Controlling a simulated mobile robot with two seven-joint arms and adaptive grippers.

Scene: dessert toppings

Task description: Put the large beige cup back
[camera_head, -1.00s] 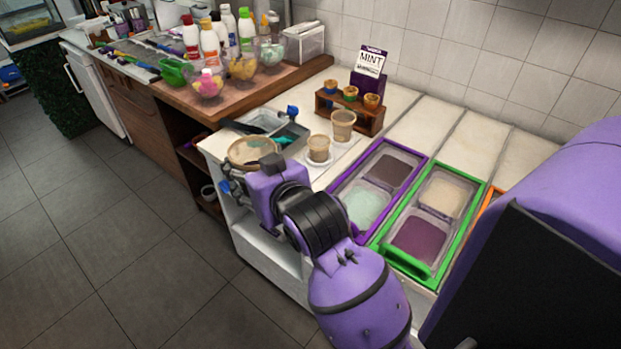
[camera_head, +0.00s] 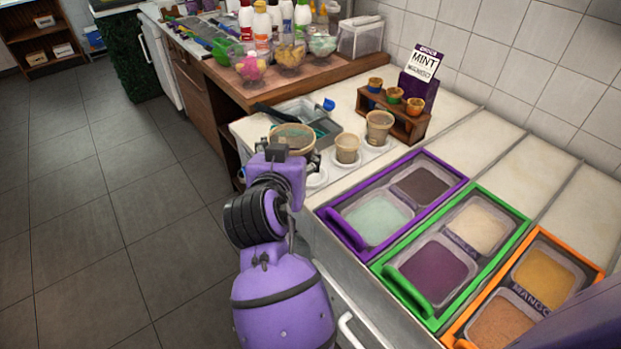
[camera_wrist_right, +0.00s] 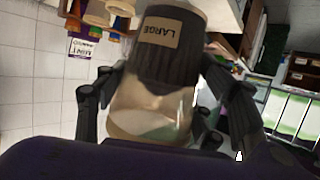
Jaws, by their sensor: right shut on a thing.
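The large beige cup (camera_head: 293,133) shows its round open rim in the head view, at the near left end of the counter. My right gripper (camera_head: 288,156) is shut on it, and the gripper and wrist hide most of its lower part. In the right wrist view the cup (camera_wrist_right: 150,112) appears upside down, with a dark sleeve and a LARGE label, between the fingers of my gripper (camera_wrist_right: 165,100). An empty white round coaster (camera_head: 317,179) lies just right of the gripper. My left gripper is in neither view.
A smaller beige cup (camera_head: 347,147) and a medium one (camera_head: 379,124) stand on white coasters to the right. A grey tray (camera_head: 322,125) is behind the large cup. Purple (camera_head: 461,165), green (camera_head: 520,222) and orange (camera_head: 592,268) framed topping bins fill the right. A wooden cone stand (camera_head: 412,122) stands behind.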

